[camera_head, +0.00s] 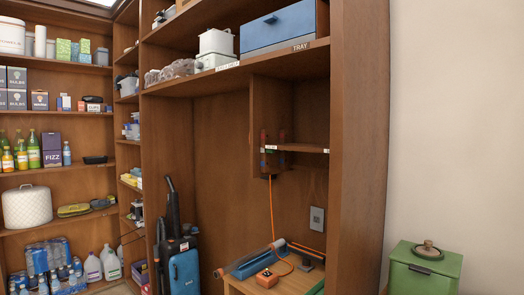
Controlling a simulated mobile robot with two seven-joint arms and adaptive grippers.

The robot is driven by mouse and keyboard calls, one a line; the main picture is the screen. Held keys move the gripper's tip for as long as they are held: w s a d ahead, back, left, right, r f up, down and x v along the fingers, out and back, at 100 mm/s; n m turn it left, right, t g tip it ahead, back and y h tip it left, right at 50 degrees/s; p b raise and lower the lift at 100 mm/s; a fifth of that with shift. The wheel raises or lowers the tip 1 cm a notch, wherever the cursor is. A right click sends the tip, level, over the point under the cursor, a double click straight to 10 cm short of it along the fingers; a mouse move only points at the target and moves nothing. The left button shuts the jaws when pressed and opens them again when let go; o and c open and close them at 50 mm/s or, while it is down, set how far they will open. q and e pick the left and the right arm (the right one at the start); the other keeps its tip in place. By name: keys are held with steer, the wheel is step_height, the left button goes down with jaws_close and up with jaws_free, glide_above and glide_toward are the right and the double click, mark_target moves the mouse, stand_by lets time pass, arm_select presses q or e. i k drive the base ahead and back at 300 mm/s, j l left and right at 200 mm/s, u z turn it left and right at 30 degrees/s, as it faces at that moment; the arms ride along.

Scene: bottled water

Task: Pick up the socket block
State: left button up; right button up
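A small orange block (267,278), which looks like the socket block, sits on a low wooden surface (300,285) at the bottom of the picture. An orange cord (272,215) hangs above it from the dark holder under the small shelf and comes down close to the block. A long blue item (252,263) with a pale tube along it lies just behind the block. Neither of my grippers shows in this view.
A grey wall outlet (317,220) is on the back panel. A dark upright vacuum-like machine (183,262) stands left of the low surface. A green lidded bin (424,272) is at lower right. Stocked shelves (60,170) fill the left.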

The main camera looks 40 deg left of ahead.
mark_target(267, 277)
steer(key=j+u, duration=0.45)
steer(key=j, duration=2.75)
steer(key=i+l, duration=0.65)
steer(key=l, duration=0.25)
steer(key=u, duration=1.5)
steer(key=i+l, duration=0.05)
steer(key=l, duration=0.05)
